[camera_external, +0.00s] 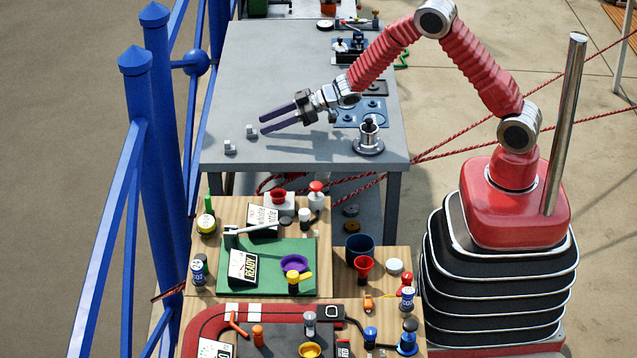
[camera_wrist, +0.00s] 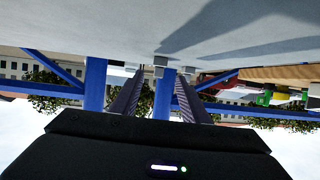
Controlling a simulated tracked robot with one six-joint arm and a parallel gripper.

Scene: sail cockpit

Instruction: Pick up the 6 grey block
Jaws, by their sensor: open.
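Two small grey blocks lie on the grey table (camera_external: 290,60) near its left front corner. One grey block (camera_external: 251,131) is just left of my gripper's fingertips, and the other grey block (camera_external: 230,147) is farther left and nearer the front edge. No number can be read on either. My gripper (camera_external: 262,127) is open and empty, its two long purple fingers pointing left and slightly down. In the wrist view, which is upside down, the fingers (camera_wrist: 160,71) reach toward a grey block (camera_wrist: 160,61), with another grey block (camera_wrist: 188,70) near the right finger.
Blue railing posts (camera_external: 150,150) stand along the table's left side. A metal fitting (camera_external: 369,138) and blue panels (camera_external: 360,112) are on the table's right. Wooden boards (camera_external: 322,210) crowded with small items lie in front.

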